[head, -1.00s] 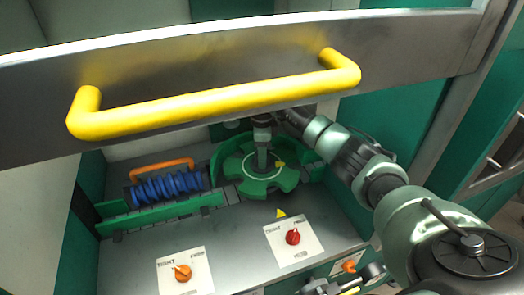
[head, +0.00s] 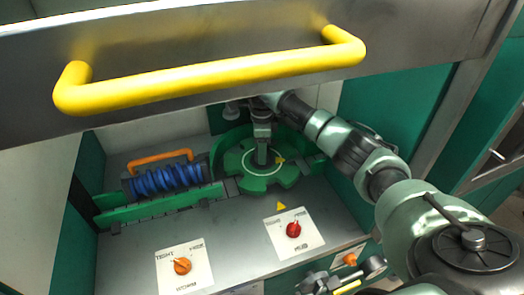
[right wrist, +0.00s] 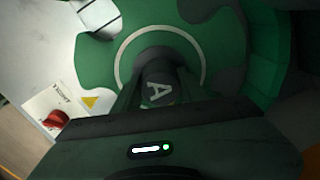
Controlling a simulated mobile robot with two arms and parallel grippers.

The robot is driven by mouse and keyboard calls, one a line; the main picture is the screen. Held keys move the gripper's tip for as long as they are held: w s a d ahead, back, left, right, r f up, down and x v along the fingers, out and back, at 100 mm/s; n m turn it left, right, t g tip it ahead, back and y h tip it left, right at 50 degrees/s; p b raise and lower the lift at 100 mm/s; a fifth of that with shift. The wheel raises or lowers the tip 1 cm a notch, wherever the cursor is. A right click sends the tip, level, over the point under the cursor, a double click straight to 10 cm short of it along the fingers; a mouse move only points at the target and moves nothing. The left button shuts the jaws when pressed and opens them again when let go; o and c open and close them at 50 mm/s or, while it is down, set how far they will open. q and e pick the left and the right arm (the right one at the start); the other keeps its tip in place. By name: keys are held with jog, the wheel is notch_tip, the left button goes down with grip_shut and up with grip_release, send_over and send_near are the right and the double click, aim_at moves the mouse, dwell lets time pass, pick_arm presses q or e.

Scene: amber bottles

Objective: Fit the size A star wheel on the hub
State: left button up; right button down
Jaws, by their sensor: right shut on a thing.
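The green star wheel (head: 243,181) has a pale ring and scalloped pockets. It lies flat at the back of the machine deck, in front of a curved green guide. My right gripper (head: 261,150) is above its middle, shut on the dark centre boss of the wheel. In the right wrist view the boss (right wrist: 158,90) bears the letter A. A yellow mark (head: 281,160) shows at the wheel's right side. The hub is hidden under the wheel, and I cannot tell whether the wheel is fully seated. My left gripper is not seen.
A blue screw (head: 167,180) with an orange handle (head: 160,157) behind it lies left of the wheel, along a green rail (head: 160,207). In front are a red knob (head: 293,230) and an orange knob (head: 182,266). A yellow bar handle (head: 210,75) crosses above.

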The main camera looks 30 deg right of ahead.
jog(key=shift+f+b, duration=0.25)
jog(key=shift+b, duration=0.15)
dwell(0.3)
jog(key=c, duration=0.7)
grip_release()
jog(key=shift+s+f, duration=0.1)
jog(key=shift+f, duration=0.05)
jog(key=shift+r+b, duration=0.35)
jog(key=shift+r, duration=0.1)
notch_tip(320, 180, up, 6)
jog(key=b, duration=0.2)
jog(key=shift+r+b, duration=0.2)
jog(key=shift+b, duration=0.1)
jog(key=shift+r, duration=0.35)
